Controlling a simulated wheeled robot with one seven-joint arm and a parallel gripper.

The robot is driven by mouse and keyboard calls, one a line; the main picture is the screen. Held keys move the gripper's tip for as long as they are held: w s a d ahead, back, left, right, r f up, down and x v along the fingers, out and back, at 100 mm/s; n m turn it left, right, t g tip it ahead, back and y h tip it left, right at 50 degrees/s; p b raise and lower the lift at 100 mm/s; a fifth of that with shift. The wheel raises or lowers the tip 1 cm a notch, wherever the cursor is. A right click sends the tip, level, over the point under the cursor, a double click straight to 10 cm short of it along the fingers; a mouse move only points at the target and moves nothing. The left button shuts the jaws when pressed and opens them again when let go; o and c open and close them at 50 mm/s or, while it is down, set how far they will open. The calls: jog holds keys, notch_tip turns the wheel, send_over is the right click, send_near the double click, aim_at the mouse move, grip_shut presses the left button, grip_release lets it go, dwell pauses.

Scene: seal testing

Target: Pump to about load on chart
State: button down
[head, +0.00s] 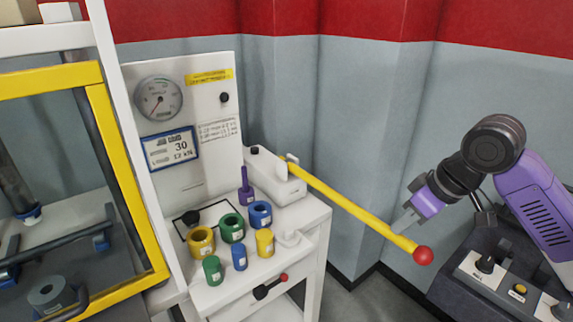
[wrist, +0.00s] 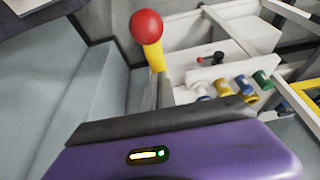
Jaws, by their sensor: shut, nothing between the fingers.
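The yellow pump lever (head: 350,207) slants down and right from the white pump block (head: 275,178) and ends in a red ball (head: 423,256). In the wrist view the red ball (wrist: 146,25) shows just beyond the fingers. My gripper (head: 402,226) is shut and empty, its fingertips at the lever's upper side, short of the ball; I cannot tell whether they touch. The round pressure gauge (head: 159,98) is on the white panel; its needle seems to point to the lower left, but its numbers are unreadable. The blue-framed chart (head: 170,149) reads 30 and kN.
Several coloured ring fittings and plugs stand on the white bench, including a yellow ring (head: 201,242). A small red-knobbed handle (head: 271,286) is on the bench front. A yellow-framed guard (head: 128,180) stands left. A dark control console (head: 500,275) is at right.

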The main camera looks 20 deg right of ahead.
aim_at(405, 238)
notch_tip(405, 238, down, 6)
jog(key=b, duration=0.3)
jog(key=shift+s, duration=0.15)
jog(key=shift+d, duration=0.1)
notch_tip(405, 238, up, 14)
jog(key=p, duration=1.2)
jog(key=shift+w+f, duration=0.25)
jog(key=shift+w, duration=0.05)
jog(key=f+b, duration=0.2)
jog(key=f, duration=0.2)
jog(key=f+b, duration=0.3)
jog(key=f, duration=0.2)
jog(key=f+b, duration=0.3)
jog(key=f, duration=0.1)
jog(key=shift+s+f, duration=0.2)
jog(key=shift+s, duration=0.1)
jog(key=shift+r, duration=0.1)
